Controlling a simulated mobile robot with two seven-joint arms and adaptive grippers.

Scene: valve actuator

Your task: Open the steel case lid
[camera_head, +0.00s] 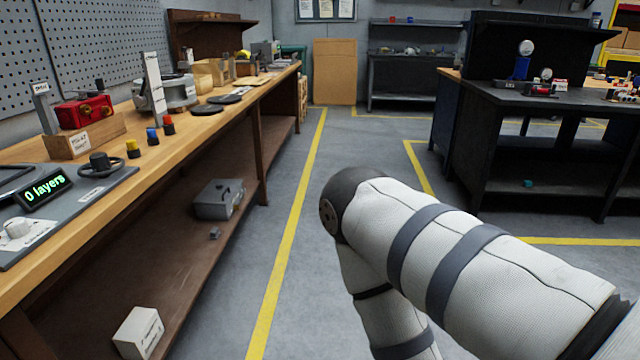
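A grey metal case (218,199) sits on the lower shelf of the left workbench, towards its far end. It looks like the steel case, and its lid appears closed. It has a small handle or latch on its front. My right arm reaches in from the lower right and bends at a dark elbow joint over the floor. Its gripper is outside the picture. My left arm and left gripper are not in view.
The workbench (185,135) overhangs the lower shelf (180,255). A small grey block (215,233) lies near the case, and a white box (138,332) stands at the shelf's near end. The floor aisle by the yellow line (290,225) is clear.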

